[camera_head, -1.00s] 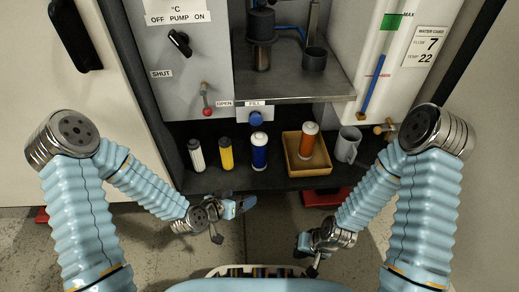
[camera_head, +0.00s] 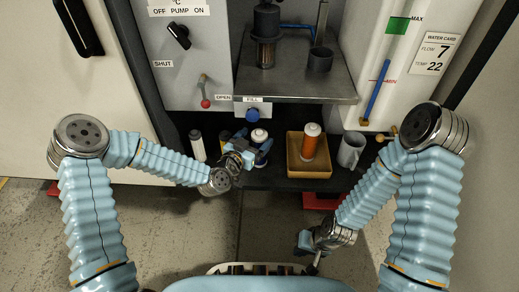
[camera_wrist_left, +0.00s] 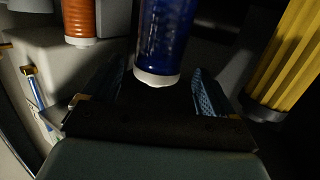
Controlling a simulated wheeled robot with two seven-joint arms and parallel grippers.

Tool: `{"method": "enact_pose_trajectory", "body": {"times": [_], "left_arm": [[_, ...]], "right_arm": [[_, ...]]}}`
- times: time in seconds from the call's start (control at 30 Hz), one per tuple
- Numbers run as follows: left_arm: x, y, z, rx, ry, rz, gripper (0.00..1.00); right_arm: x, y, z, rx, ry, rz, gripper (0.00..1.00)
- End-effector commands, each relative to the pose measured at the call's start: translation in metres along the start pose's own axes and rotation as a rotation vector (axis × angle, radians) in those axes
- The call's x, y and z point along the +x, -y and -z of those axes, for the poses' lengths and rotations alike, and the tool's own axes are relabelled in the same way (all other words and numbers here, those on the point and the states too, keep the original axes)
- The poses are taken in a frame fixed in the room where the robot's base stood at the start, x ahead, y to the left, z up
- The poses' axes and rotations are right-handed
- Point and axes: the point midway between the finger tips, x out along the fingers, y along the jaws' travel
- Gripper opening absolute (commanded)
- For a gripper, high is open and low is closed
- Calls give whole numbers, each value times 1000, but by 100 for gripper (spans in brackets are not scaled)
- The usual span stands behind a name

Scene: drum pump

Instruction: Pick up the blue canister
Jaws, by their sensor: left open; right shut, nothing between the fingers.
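The blue canister (camera_head: 262,157) with a white cap (camera_head: 258,135) stands on the low dark shelf, partly hidden by my left gripper (camera_head: 251,147). My left gripper is open, with its fingers reaching towards the canister from the left front. In the left wrist view the blue canister (camera_wrist_left: 165,38) shows between the two blue fingertips of my left gripper (camera_wrist_left: 158,85), its white end near them. I cannot tell whether the fingers touch it. My right gripper (camera_head: 308,242) is shut and empty, low in front of the shelf.
A white canister (camera_head: 198,146) and a mostly hidden yellow canister (camera_wrist_left: 287,55) stand to the left. An orange canister (camera_head: 309,143) stands in a tan tray (camera_head: 309,171), with a grey mug (camera_head: 351,149) beside it. A metal shelf (camera_head: 300,88) overhangs behind.

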Motion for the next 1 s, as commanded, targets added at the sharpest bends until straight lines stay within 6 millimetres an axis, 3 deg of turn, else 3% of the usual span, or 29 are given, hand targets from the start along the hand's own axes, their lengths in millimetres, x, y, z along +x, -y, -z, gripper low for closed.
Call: {"method": "enact_pose_trajectory", "body": {"times": [0.23,0.53,1.0], "left_arm": [[38,-3,-2,-3,0,1,87],[46,-4,0,-1,1,0,87],[45,-3,-1,-2,2,0,16]], "right_arm": [[7,-3,0,0,-2,0,0],[7,-3,0,1,-2,0,0],[7,-3,0,0,-2,0,0]]}}
